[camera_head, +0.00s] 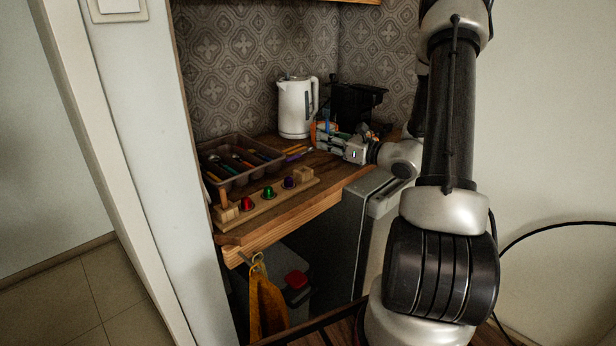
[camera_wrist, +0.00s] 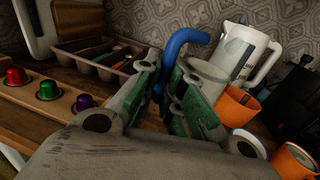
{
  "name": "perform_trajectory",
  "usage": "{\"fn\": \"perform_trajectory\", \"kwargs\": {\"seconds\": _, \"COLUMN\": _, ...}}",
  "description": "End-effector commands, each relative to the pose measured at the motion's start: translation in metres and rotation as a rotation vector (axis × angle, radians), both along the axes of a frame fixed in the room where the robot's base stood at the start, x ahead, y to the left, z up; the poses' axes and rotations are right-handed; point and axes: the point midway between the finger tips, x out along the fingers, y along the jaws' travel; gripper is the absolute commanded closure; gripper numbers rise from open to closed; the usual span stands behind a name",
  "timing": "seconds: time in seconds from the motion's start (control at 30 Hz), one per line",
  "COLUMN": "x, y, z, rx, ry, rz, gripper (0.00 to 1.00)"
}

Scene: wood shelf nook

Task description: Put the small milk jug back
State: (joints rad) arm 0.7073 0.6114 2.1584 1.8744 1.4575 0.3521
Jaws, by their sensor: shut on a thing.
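The small milk jug shows in the wrist view as a pale grey cylinder (camera_wrist: 209,72) with a thick, bent blue handle (camera_wrist: 184,37). The lower part of the handle runs down between the green-padded fingers of my gripper (camera_wrist: 172,88), which are shut on it. The fingers hide the lower jug, so I cannot tell whether its base touches the wood. In the head view my gripper (camera_head: 328,142) is low over the counter, in front of the kettle. Only a small blue bit of the jug shows there.
A white kettle (camera_head: 295,107) and a black machine (camera_head: 356,103) stand at the back. Orange cups (camera_wrist: 237,106) stand close right of my gripper. A divided tray (camera_head: 204,159) and a wooden capsule holder (camera_head: 262,201) lie left. Some wood (camera_head: 307,199) at the front edge is bare.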

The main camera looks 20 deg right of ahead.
Motion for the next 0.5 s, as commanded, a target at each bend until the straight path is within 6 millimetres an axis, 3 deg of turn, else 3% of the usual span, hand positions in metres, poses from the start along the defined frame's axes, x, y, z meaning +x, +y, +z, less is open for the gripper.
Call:
{"fn": "perform_trajectory", "kwargs": {"seconds": 0.1, "x": 0.001, "y": -0.001, "z": -0.027, "rx": 0.003, "ry": 0.004, "rz": -0.005, "gripper": 1.00}}
{"fn": "perform_trajectory", "kwargs": {"seconds": 0.5, "x": 0.000, "y": -0.001, "z": -0.082, "rx": 0.003, "ry": 0.003, "rz": -0.004, "gripper": 1.00}}
